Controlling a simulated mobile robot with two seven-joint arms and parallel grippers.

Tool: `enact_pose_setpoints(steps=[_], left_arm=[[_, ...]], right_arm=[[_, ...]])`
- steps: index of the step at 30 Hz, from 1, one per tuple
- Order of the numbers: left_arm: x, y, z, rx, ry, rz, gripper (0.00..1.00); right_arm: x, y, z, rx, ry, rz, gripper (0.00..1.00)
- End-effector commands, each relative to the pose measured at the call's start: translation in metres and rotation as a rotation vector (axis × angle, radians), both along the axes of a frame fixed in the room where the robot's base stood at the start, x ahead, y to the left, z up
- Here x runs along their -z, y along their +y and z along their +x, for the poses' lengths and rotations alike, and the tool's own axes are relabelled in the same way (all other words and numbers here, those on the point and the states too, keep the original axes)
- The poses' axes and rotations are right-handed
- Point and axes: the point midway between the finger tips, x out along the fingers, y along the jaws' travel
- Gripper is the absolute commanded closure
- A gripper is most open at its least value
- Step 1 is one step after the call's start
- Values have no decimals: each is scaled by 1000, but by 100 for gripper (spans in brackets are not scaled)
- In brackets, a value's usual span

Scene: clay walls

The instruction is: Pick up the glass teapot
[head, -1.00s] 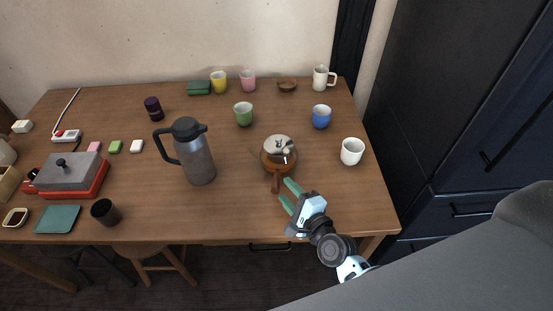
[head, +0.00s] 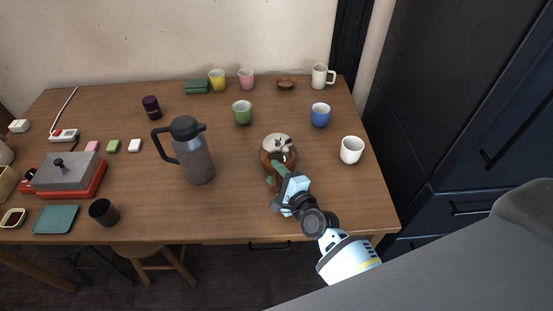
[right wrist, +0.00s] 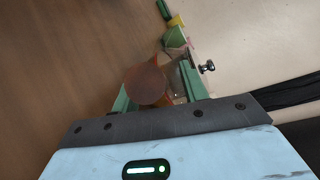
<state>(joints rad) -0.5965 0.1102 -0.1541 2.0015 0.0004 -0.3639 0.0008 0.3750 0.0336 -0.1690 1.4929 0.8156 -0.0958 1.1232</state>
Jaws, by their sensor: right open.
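The glass teapot (head: 277,146) stands upright near the front right of the wooden table. It looks amber-brown, with a pale lid and a brown side handle toward me. My right gripper (head: 279,174) is open at the handle and partly hides it. In the right wrist view, the round brown handle end (right wrist: 146,84) lies between the two green fingers of that gripper (right wrist: 160,92). I cannot tell whether the fingers touch it. The teapot's body is mostly hidden behind the handle there. My left gripper is not in view.
A tall dark jug (head: 194,153) stands left of the teapot. A white cup (head: 351,150) stands to its right, with a green cup (head: 242,113) and a blue cup (head: 320,115) behind. The table's front edge (head: 225,241) is close; the table between jug and teapot is clear.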

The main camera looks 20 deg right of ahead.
Motion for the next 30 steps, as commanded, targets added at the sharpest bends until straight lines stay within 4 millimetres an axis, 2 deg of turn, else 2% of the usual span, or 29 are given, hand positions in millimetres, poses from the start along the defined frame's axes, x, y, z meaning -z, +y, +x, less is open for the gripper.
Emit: enact_pose_setpoints(steps=[1, 11, 23, 30], left_arm=[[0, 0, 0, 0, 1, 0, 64], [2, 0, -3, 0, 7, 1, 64], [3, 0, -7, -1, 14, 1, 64], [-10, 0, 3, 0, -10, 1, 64]], right_arm=[[0, 0, 0, 0, 0, 0, 58], [0, 0, 0, 0, 0, 0, 100], [-2, 0, 0, 1, -4, 1, 100], [-16, 1, 4, 1, -7, 0, 100]])
